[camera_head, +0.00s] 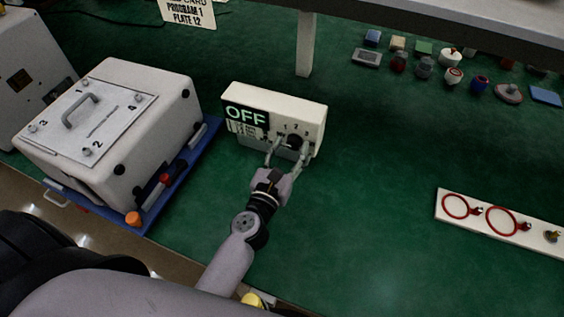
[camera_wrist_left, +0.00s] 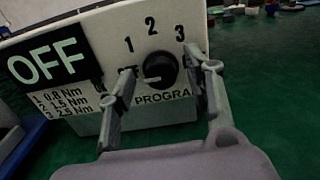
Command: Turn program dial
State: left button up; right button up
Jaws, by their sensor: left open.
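The program dial (camera_wrist_left: 159,69) is a round black knob on the front of a white control box (camera_head: 311,108). The numbers 1, 2 and 3 are printed around it, with "PROGRA..." below, partly hidden. A dark display (camera_head: 246,117) on the box's left reads OFF, and it also fills the left of the wrist view (camera_wrist_left: 48,62). In the head view the dial (camera_head: 294,142) sits between my left fingertips. My left gripper (camera_head: 287,150) is open, its fingers on either side of the dial; I cannot tell whether they touch it. My right gripper is not in view.
A white board (camera_head: 480,222) with red rings lies at the right. Several small parts (camera_head: 453,76) sit at the back right beneath a shelf (camera_head: 440,22). Green bench between is clear.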

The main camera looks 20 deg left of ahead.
pick_arm(q)
jog(key=s, duration=1.1)
jog(key=shift+s+a, duration=0.2)
jog(key=shift+s, duration=0.2)
